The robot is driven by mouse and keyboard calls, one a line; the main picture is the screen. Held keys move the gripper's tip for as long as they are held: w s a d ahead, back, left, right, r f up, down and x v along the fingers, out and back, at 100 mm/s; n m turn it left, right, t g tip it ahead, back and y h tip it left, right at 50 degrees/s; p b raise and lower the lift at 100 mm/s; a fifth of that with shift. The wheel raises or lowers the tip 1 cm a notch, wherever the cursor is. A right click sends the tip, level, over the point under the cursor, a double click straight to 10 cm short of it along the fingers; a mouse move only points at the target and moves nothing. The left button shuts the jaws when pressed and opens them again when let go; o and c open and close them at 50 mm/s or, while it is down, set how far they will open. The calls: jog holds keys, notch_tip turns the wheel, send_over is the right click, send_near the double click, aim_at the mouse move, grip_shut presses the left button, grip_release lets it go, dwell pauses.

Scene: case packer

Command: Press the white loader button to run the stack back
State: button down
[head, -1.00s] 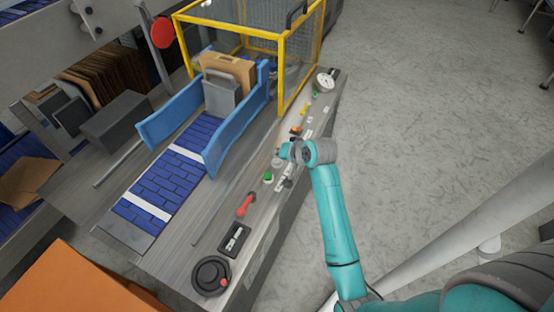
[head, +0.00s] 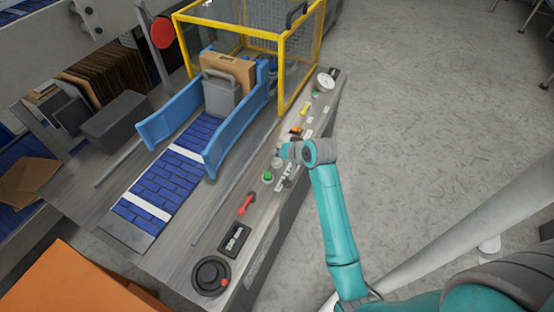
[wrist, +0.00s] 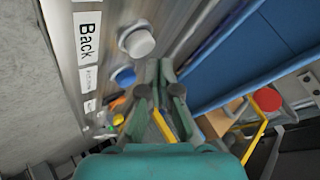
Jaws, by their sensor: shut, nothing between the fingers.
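The white button (wrist: 138,40) is a round cap on the metal panel in the wrist view, beside a white label reading "Back" (wrist: 88,38). My gripper (wrist: 165,68) is shut and empty. Its tips appear to the right of and below the white button in that view, and I see no contact. In the head view my gripper (head: 280,157) is low over the control panel, and the white button is not clearly distinguishable there. A stack of brown flat cartons (head: 118,72) stands in the machine at the left.
A blue button (wrist: 123,76) sits close to the white one. The head view also shows a green button (head: 268,177), a red lever (head: 245,205) and a black dial (head: 211,275) along the panel. A yellow-framed guard (head: 283,45) rises behind. The floor at right is open.

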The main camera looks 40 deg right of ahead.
jog(key=shift+f, duration=0.15)
jog(key=shift+f, duration=0.25)
